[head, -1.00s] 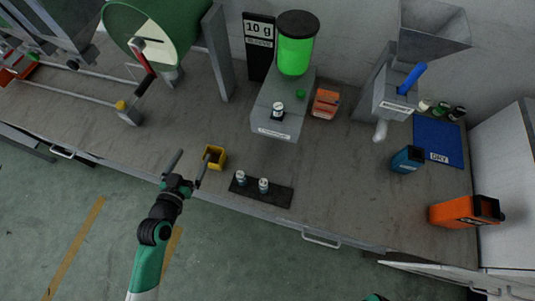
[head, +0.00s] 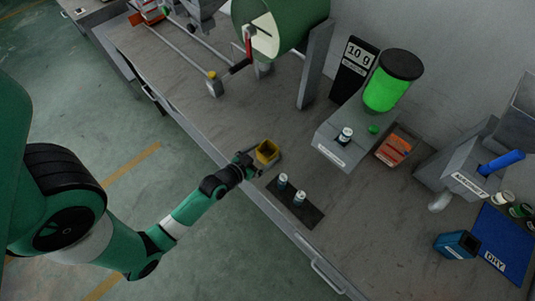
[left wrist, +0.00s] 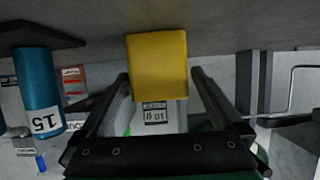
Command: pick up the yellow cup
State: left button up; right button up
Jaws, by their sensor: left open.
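The yellow cup (head: 268,150) stands upright on the grey bench near its front edge, with its dark open mouth visible in the head view. My left gripper (head: 247,166) is close beside the cup, on its front-left side. In the left wrist view the cup (left wrist: 157,65) is centred between the two fingers of my left gripper (left wrist: 159,82). The fingers are spread, with visible gaps on both sides of the cup. How far the fingers reach along it is hard to tell. My right gripper is not in view.
A black strip (head: 313,216) with two small vials lies right of the cup; a blue one labelled 15 (left wrist: 38,90) shows in the left wrist view. A grey dispenser (head: 345,150) with a green container stands behind. The bench left of the cup is mostly clear.

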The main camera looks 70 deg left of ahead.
aim_at(273, 146)
pick_arm(q)
jog(key=b+x, duration=0.1)
jog(key=x, duration=0.4)
jog(key=shift+r, duration=0.2)
jog(key=c, duration=1.2)
jog(key=shift+r, duration=0.55)
notch_tip(273, 146, up, 3)
jog(key=shift+f+p, duration=0.1)
jog(key=shift+p, duration=0.95)
jog(key=shift+s+d+r+p, duration=0.25)
jog(key=shift+s+d+r, duration=1.2)
jog(key=shift+d, duration=0.5)
jog(key=shift+s+d+r+p, duration=0.25)
jog(key=shift+s+d+r, duration=0.9)
jog(key=shift+d+r, duration=0.65)
jog(key=shift+s+d+r+p, duration=0.25)
jog(key=shift+s+d+r, duration=1.1)
jog(key=shift+d, duration=0.75)
jog(key=shift+w, duration=0.1)
